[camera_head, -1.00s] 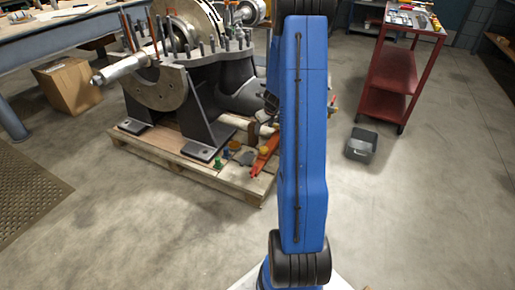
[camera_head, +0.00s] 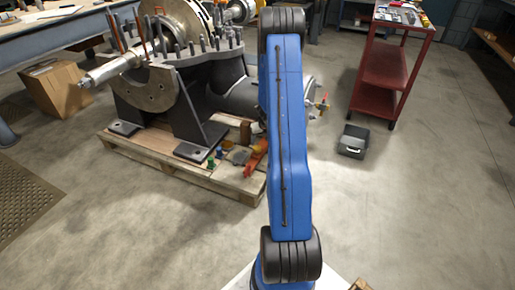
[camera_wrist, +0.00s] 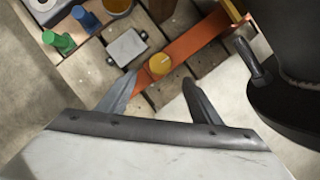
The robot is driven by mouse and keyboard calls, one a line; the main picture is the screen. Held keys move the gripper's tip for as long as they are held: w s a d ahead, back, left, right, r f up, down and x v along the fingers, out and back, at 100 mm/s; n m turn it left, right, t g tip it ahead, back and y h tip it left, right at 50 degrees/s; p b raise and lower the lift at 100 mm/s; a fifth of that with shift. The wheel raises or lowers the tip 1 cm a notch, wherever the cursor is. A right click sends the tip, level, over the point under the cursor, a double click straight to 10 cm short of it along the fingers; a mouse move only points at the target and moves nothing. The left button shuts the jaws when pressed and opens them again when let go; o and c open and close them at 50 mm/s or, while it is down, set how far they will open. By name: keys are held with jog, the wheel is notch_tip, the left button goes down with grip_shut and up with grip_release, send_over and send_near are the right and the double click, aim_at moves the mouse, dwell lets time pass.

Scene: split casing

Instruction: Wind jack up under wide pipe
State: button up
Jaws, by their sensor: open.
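My gripper (camera_wrist: 160,98) is open and empty in the wrist view, its fingertips on either side of the near part of an orange bar-like tool. A round yellow knob (camera_wrist: 159,66) sits on this orange tool (camera_wrist: 196,42), just beyond the fingertips. The tool also shows on the pallet in the head view (camera_head: 256,160). I cannot tell for certain whether it is the jack. The wide grey pipe (camera_head: 238,98) comes off the casing in the head view, partly behind my blue arm. A dark flanged part (camera_wrist: 288,100) fills the wrist view's right side. My gripper is hidden in the head view.
The wooden pallet (camera_head: 160,166) bears the split casing (camera_head: 205,80). Green (camera_wrist: 58,42) and blue (camera_wrist: 87,19) pegs and a grey block (camera_wrist: 127,47) lie near the orange tool. A red cart (camera_head: 385,65) and grey bin (camera_head: 353,141) stand right. Floor in front is clear.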

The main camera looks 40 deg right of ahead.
aim_at(257, 147)
jog(key=shift+x, duration=5.15)
jog(key=c, duration=1.1)
